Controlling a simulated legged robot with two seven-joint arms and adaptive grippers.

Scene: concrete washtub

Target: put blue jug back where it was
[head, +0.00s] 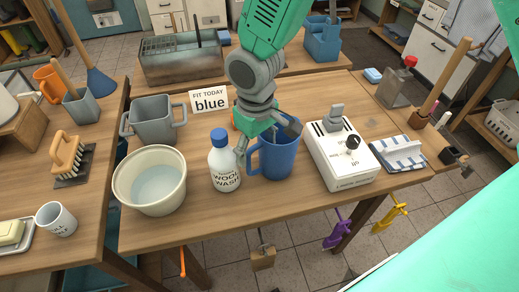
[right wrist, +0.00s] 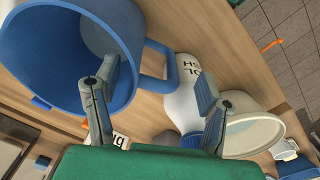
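The blue jug (head: 280,158) stands upright on the middle table, its handle towards the left. It shows large in the right wrist view (right wrist: 60,60), with its handle (right wrist: 156,62) between my finger tips. My right gripper (head: 268,140) is open at the jug's handle side. One finger overlaps the jug's rim in the picture; I cannot tell whether it touches the jug. The other finger is beyond the handle, near the white wool wash bottle (head: 224,168). My left gripper is not in view.
A white control box (head: 341,154) stands close right of the jug. A cream basin of water (head: 150,180) and a grey two-handled tub (head: 153,120) are left of the bottle. A folded striped cloth (head: 399,153) lies at the right.

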